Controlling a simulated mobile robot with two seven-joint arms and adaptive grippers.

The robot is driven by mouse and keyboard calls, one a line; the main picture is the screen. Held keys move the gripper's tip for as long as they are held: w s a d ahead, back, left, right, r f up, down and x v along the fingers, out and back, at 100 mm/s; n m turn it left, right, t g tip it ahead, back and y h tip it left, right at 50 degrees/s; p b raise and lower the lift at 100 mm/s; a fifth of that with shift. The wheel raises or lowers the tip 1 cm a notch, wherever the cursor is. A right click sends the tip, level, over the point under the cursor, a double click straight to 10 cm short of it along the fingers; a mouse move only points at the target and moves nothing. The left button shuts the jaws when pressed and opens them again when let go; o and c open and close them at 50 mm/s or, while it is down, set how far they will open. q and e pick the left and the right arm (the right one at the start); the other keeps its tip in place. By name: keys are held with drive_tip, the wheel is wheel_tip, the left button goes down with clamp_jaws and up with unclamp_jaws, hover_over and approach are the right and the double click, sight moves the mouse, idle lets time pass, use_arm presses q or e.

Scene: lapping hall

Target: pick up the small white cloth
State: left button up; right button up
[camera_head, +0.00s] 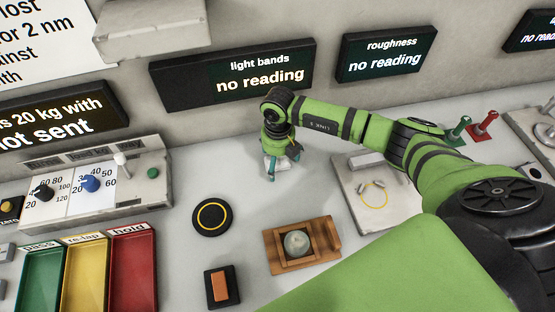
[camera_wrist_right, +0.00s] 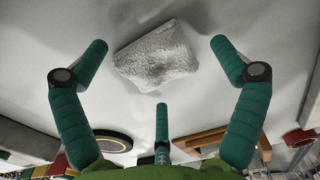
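The small white cloth (camera_wrist_right: 157,56) lies crumpled on the pale bench top, between the spread teal fingers in the right wrist view. My right gripper (camera_wrist_right: 154,70) is open, with its three fingers apart around the cloth and none clearly touching it. In the head view my right gripper (camera_head: 274,168) points down at the bench, and it largely hides the cloth. My left gripper is not in view.
A black disc with a yellow ring (camera_head: 212,217), a wooden holder with a pale round piece (camera_head: 272,253) and an orange block on a black base (camera_head: 220,287) stand nearer. A grey plate (camera_head: 350,187) lies right. Display boxes (camera_head: 232,88) line the back.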

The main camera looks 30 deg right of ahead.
sight(278, 160)
drive_tip(key=c, duration=0.9)
drive_tip(key=shift+c, duration=0.3)
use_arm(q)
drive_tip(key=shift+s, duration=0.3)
use_arm(e)
drive_tip(key=shift+w+r, duration=0.1)
drive_tip(key=shift+r, duration=0.45)
wheel_tip(278, 160, up, 3)
drive_tip(key=shift+f+b, duration=0.2)
drive_tip(key=shift+b, duration=0.6)
use_arm(q)
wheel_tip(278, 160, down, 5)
drive_tip(key=b, duration=0.3)
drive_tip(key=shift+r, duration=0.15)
use_arm(e)
drive_tip(key=s+d+r, duration=0.7)
drive_tip(key=s+d, duration=0.1)
drive_tip(key=s, duration=0.1)
drive_tip(key=shift+r, duration=0.2)
drive_tip(key=shift+w+a, duration=0.1)
drive_tip(key=shift+c, duration=0.6)
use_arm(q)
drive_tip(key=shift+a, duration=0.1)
use_arm(e)
drive_tip(key=shift+w, duration=0.1)
